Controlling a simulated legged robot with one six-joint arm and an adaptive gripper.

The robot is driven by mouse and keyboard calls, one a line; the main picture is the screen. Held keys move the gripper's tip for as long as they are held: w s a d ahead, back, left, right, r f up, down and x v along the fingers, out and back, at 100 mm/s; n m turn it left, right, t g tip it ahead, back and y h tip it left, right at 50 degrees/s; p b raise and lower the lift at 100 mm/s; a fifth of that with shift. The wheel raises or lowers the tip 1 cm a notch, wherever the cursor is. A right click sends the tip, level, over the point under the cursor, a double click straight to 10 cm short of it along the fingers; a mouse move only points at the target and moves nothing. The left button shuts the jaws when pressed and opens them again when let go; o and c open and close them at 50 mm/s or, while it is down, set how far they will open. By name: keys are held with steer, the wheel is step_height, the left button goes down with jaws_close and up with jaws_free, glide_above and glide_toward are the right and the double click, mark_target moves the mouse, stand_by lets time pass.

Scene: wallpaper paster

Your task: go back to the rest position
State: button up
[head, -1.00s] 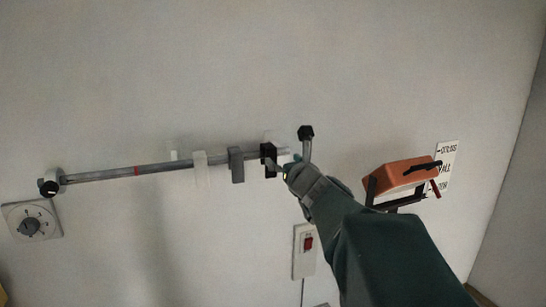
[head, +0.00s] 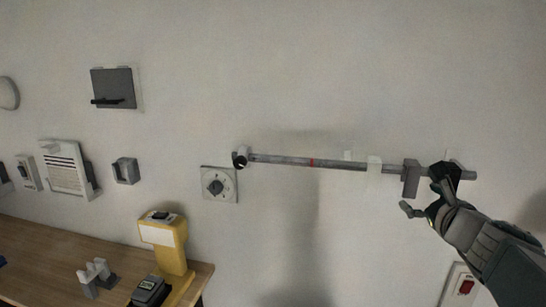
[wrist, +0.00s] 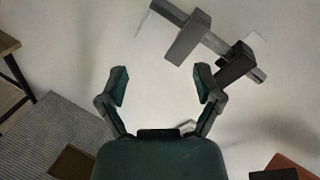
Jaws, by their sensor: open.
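My gripper (head: 424,198) is at the right of the head view, in front of the wall near the right end of a grey rail (head: 340,164). Its fingers are spread and nothing is between them; the wrist view also shows the open gripper (wrist: 161,85). A grey block (head: 411,179) sits on the rail, with a black block (head: 446,173) to its right, partly hidden by my gripper. In the wrist view the grey block (wrist: 188,38) and black block (wrist: 235,64) lie beyond the right finger, apart from it.
A white dial plate (head: 220,184) is below the rail's left end. A wooden table (head: 60,256) at lower left carries a yellow device (head: 166,241). A red-switch panel (head: 463,286) is at lower right. The wall between table and gripper is mostly free.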

steer(key=s+a+f+n+g+y, duration=0.2)
steer(key=s+a+f+n+g, duration=0.15)
steer(key=a+n, duration=0.45)
steer(key=s+a+f+n+g+y, duration=0.25)
steer(key=s+a+f+n, duration=0.25)
steer(key=a+n, duration=0.25)
steer(key=s+d+f+n+g+h, duration=0.1)
steer(key=s+f+n+g+h, duration=0.4)
steer(key=s+n, duration=0.8)
steer(key=shift+f+n, duration=0.65)
steer(key=shift+f, duration=1)
steer(key=shift+c, duration=0.2)
